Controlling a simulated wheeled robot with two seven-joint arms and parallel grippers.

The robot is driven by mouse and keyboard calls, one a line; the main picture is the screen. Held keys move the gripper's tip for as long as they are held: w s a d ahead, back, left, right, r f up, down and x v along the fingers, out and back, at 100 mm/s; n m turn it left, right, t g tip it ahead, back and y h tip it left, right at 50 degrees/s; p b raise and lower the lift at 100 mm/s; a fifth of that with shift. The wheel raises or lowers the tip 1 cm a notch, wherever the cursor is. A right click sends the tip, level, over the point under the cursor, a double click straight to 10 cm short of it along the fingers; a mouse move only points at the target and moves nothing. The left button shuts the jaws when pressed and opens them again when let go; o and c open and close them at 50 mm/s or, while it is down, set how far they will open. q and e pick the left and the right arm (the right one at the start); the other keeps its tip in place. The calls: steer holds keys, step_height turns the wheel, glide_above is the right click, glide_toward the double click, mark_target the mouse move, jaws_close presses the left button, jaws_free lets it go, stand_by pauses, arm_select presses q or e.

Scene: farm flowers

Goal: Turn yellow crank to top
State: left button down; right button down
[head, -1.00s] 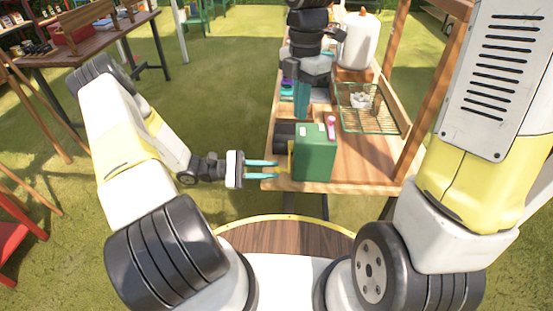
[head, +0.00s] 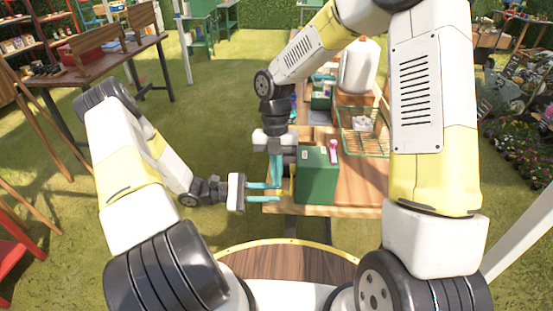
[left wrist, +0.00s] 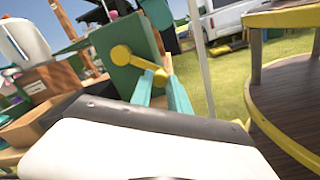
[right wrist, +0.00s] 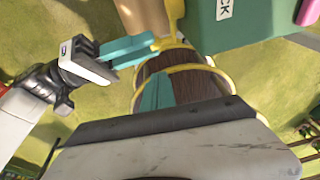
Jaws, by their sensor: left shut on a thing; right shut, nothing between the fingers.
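The green box (head: 318,178) stands at the near end of the wooden table, its side with the yellow crank (left wrist: 138,64) facing left. In the left wrist view the crank's arm runs from its round hub down and right to a knob between my left fingers. My left gripper (head: 278,192) is shut on that crank knob. My right gripper (head: 277,182) points down just beside the left fingertips, shut and empty. In the right wrist view its fingers (right wrist: 158,88) are below the crank's yellow end (right wrist: 174,18); I cannot tell whether they touch anything.
A green wire basket (head: 362,132) and a white container (head: 358,66) stand on the table behind the box. A pink item (head: 333,150) is on top of the box. A brown table (head: 95,60) stands at the far left. Grass lies open between the tables.

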mark_target(279, 193)
steer(key=shift+w+d+f, duration=0.1)
steer(key=shift+w+f, duration=0.2)
steer(key=shift+f, duration=0.5)
steer(key=shift+w+f, duration=0.3)
steer(key=shift+f, duration=0.5)
steer(key=shift+w+d+f, duration=0.1)
steer(key=shift+w+f, duration=0.2)
steer(key=shift+f, duration=0.5)
steer(key=shift+w+f, duration=0.25)
steer(key=shift+f, duration=0.35)
arm_select(q)
steer(key=shift+s+r, duration=0.1)
steer(key=c, duration=1.3)
jaws_free()
steer(key=shift+o, duration=0.2)
